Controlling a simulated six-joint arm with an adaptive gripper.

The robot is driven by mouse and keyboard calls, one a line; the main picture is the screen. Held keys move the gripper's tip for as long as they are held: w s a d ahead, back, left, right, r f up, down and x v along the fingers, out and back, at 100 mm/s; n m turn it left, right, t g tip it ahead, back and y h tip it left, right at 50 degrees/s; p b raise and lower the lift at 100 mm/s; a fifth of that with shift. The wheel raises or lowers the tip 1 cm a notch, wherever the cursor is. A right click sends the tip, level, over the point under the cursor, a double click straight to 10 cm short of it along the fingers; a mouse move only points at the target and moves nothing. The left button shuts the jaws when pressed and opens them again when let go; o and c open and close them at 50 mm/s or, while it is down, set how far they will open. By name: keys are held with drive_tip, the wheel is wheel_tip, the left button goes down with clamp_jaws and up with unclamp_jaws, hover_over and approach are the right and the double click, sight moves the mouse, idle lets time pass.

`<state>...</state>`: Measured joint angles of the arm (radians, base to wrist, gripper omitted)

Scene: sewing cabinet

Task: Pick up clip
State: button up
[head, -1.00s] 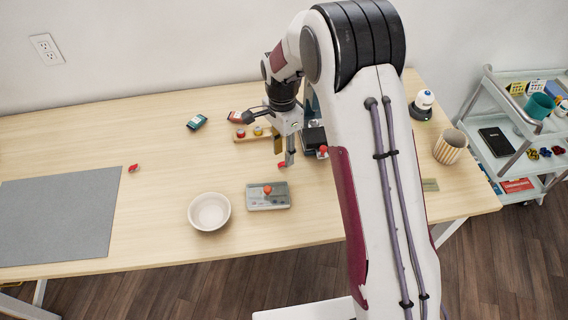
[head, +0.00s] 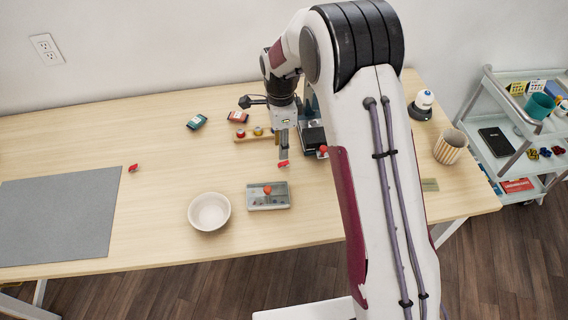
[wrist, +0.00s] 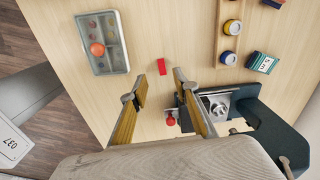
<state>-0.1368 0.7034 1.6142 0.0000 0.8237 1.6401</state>
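A small red clip (head: 283,163) lies on the wooden table just in front of the sewing machine. In the wrist view, the red clip (wrist: 161,67) lies a little beyond my fingertips, roughly in line with the gap between them. My gripper (head: 284,152) points down at the table close to this clip. In the wrist view, my gripper (wrist: 160,82) has its two yellow-padded fingers apart with nothing between them. A second red clip (head: 133,168) lies at the left, near the grey mat.
A dark sewing machine (wrist: 262,118) stands close beside my right finger in the wrist view. A lidded box (head: 281,203) and a white bowl (head: 209,212) stand nearer the front. A spool rack (head: 250,137) stands behind left. The grey mat (head: 60,220) is at left.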

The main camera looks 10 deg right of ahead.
sight(282, 163)
drive_tip(key=shift+f, duration=1)
drive_tip(key=shift+f, duration=0.1)
drive_tip(key=shift+w+f, duration=0.15)
drive_tip(key=shift+f, duration=2.35)
drive_tip(key=c, duration=0.7)
